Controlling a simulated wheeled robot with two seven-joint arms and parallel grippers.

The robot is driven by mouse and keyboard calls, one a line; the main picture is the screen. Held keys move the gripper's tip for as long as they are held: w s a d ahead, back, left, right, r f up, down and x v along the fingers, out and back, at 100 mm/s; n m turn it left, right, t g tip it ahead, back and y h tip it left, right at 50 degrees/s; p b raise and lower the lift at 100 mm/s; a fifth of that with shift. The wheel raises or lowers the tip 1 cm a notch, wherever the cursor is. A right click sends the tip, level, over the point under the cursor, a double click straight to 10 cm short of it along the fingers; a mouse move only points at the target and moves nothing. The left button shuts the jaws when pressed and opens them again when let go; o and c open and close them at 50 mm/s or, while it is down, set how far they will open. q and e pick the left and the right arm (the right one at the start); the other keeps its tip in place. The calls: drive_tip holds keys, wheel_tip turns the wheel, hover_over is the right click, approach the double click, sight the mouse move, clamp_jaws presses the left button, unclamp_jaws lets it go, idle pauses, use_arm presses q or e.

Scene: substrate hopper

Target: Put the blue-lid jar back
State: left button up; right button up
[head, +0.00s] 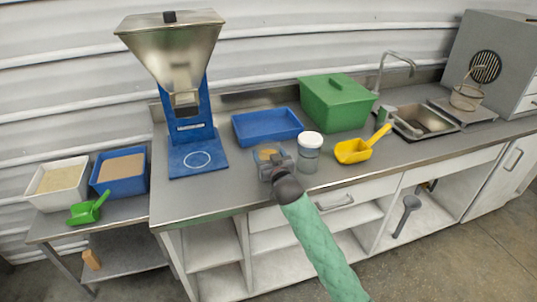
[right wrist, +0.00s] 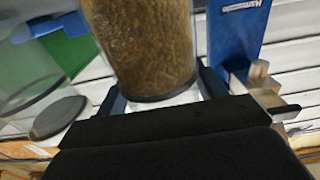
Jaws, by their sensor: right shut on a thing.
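My right gripper (head: 278,168) is over the front of the counter, shut on a clear jar (head: 266,153). In the right wrist view the held jar (right wrist: 148,45) is full of brown grains and sits between the dark fingers (right wrist: 160,92). The gripper hides much of it in the head view, where blue and orange show at its top; I cannot make out its lid clearly. A second clear jar with a white lid (head: 310,150) stands just right of the gripper. My left gripper is not in view.
A blue tray (head: 267,126) and a green lidded box (head: 337,103) stand behind the jars. A yellow scoop (head: 355,151) lies to the right, before the sink (head: 420,122). The metal hopper (head: 173,55) on its blue stand is left. Counter between stand and gripper is clear.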

idle(0.3)
drive_tip(key=shift+f, duration=0.3)
